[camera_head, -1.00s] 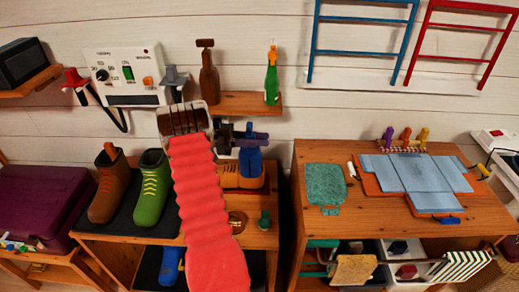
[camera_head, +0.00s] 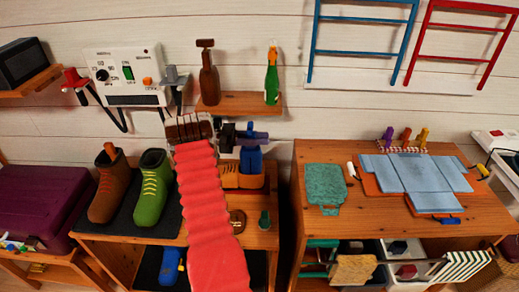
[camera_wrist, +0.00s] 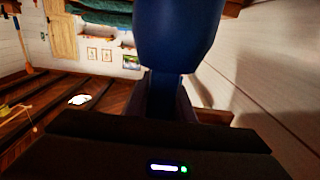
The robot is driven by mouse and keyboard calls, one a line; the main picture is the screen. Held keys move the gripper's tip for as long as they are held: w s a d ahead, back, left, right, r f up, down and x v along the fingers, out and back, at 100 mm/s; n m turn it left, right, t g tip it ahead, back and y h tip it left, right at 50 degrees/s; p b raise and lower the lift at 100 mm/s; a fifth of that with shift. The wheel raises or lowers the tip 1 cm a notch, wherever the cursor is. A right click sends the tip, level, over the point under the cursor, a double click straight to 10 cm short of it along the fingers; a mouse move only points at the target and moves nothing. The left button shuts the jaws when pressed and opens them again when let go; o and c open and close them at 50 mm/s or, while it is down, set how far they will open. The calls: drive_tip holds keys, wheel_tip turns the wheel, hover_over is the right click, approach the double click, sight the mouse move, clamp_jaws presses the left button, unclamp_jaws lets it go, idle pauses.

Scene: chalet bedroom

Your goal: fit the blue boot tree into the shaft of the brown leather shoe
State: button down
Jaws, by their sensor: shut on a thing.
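The brown leather shoe (camera_head: 114,190), with orange laces, stands upright on a dark mat at the left of the low wooden cabinet. A small reddish-brown piece shows at its top opening; I cannot see down into the shaft. My dark gripper (camera_head: 241,135) is to the right of the shoe, beyond my red sleeved arm, pointing right. It is shut on the top of the blue boot tree (camera_head: 251,158), which hangs body down at the wooden tray. Whether its lower end is clear of the tray is unclear. The wrist view shows the dark blue boot tree (camera_wrist: 178,35) close up.
A green shoe (camera_head: 152,190) with yellow laces stands between the brown shoe and my arm. A wooden tray (camera_head: 242,182) lies below the boot tree. A shelf (camera_head: 238,104) with two bottles is above. A control box (camera_head: 125,72) hangs on the wall.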

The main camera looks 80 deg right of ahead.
sight(259, 148)
drive_tip(key=shift+f, duration=2.3)
drive_tip(key=c, duration=1.5)
unclamp_jaws()
drive_tip(key=shift+f, duration=0.1)
drive_tip(key=shift+c, duration=0.2)
drive_tip(key=shift+w, duration=0.1)
drive_tip(key=v, duration=0.7)
drive_tip(key=shift+w, duration=0.2)
